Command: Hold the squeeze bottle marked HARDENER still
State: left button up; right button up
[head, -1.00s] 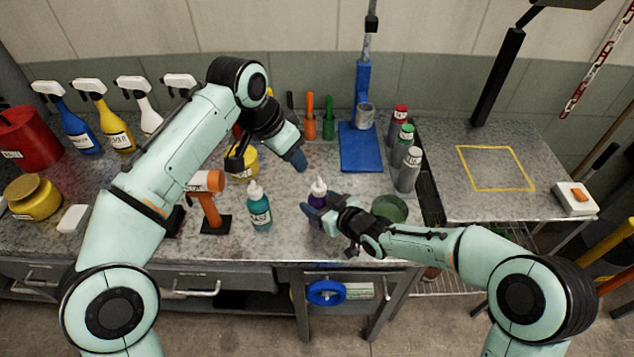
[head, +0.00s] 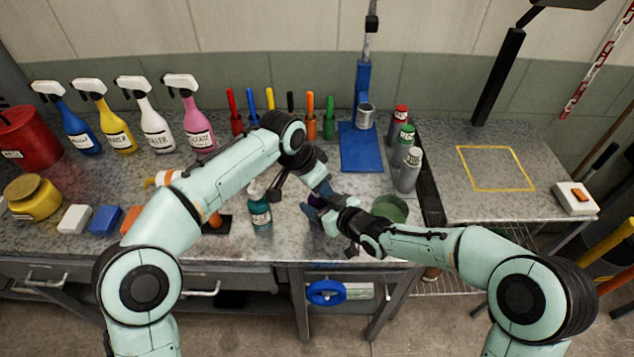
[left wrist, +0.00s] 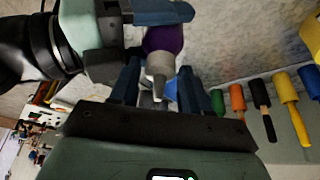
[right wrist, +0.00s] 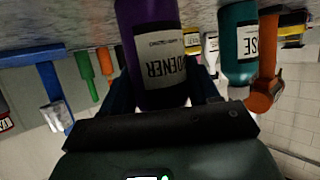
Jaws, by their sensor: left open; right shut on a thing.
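The HARDENER squeeze bottle is purple with a pale label; in the right wrist view the bottle (right wrist: 135,30) fills the space between my right fingers and the label's end "DENER" shows upside down. My right gripper (right wrist: 160,88) is shut on its body. In the head view my right gripper (head: 318,214) is at the bench's front middle, and the arms mostly hide the bottle. In the left wrist view the bottle's purple shoulder (left wrist: 164,40) and pale nozzle show. My left gripper (left wrist: 158,88) is open, its fingers on either side of the nozzle. Whether they touch it I cannot tell.
A teal bottle (head: 260,214) stands just left of the grippers. A green bowl (head: 391,208) is close on the right, with several grey cans (head: 408,172) behind it. The yellow-outlined area (head: 495,168) is clear.

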pick_arm(q)
jog(key=c, duration=0.8)
jog(key=shift+m, duration=0.4)
jog(key=m+g, duration=0.1)
jog(key=m, duration=0.1)
jog(key=m+h, duration=0.1)
jog(key=m, duration=0.1)
jog(key=shift+w+g, duration=0.15)
jog(key=shift+g, duration=0.25)
jog(key=m+g, duration=0.1)
jog(key=m, duration=0.2)
jog(key=m+g, duration=0.1)
jog(key=m, duration=0.2)
jog(key=shift+w+a, duration=0.1)
jog(key=shift+w, duration=0.05)
jog(key=o, duration=0.8)
